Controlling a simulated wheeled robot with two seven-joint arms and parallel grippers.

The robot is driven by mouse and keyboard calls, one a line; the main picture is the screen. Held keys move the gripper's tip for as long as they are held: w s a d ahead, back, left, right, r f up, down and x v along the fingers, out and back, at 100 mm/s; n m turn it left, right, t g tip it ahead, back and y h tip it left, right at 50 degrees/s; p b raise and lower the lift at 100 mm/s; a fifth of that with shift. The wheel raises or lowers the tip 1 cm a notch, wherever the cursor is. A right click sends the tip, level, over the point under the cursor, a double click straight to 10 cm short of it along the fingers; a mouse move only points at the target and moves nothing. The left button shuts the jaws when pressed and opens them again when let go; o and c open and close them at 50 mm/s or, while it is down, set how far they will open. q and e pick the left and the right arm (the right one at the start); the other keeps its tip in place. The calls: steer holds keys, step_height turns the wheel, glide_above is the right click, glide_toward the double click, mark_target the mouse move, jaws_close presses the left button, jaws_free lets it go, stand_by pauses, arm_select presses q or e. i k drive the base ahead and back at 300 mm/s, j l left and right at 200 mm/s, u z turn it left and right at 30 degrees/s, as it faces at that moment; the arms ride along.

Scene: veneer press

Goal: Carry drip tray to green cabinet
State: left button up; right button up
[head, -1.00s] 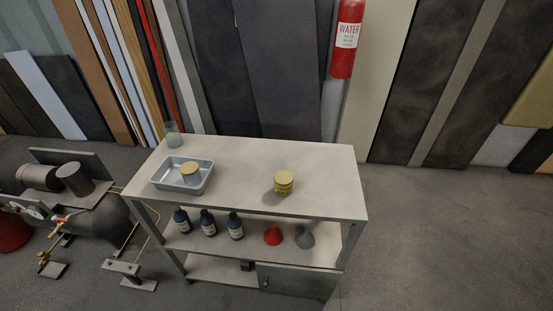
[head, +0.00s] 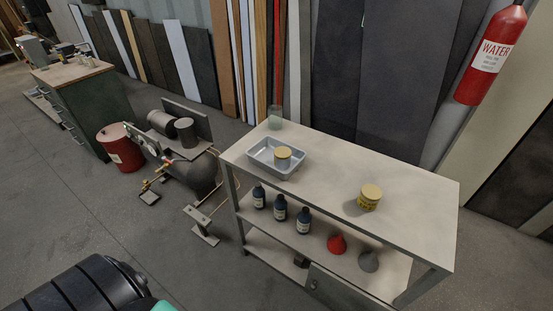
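The drip tray (head: 261,156), a shallow silver-grey rectangular tray, sits on the left part of the cart's top (head: 330,170). A small tin with a yellow lid (head: 283,153) stands inside it. The green cabinet (head: 101,108) stands at the far left, with a wooden top, drawers on its front and several small items on top. Neither of my grippers is in view.
A second yellow-lidded tin (head: 370,198) and a greenish glass (head: 275,119) share the cart top. Bottles and two funnels are on its lower shelf. A compressor (head: 190,165) and red drum (head: 120,147) stand between cart and cabinet. Open floor (head: 70,210) lies in front.

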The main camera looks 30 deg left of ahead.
mark_target(60, 75)
steer(key=i+j, duration=0.1)
steer(key=j, duration=0.35)
steer(key=i+j, duration=0.1)
steer(key=j, duration=0.4)
steer(key=i+j, duration=0.1)
steer(key=j, duration=0.35)
steer(key=i+j, duration=0.1)
steer(key=j, duration=0.4)
steer(key=z, duration=0.05)
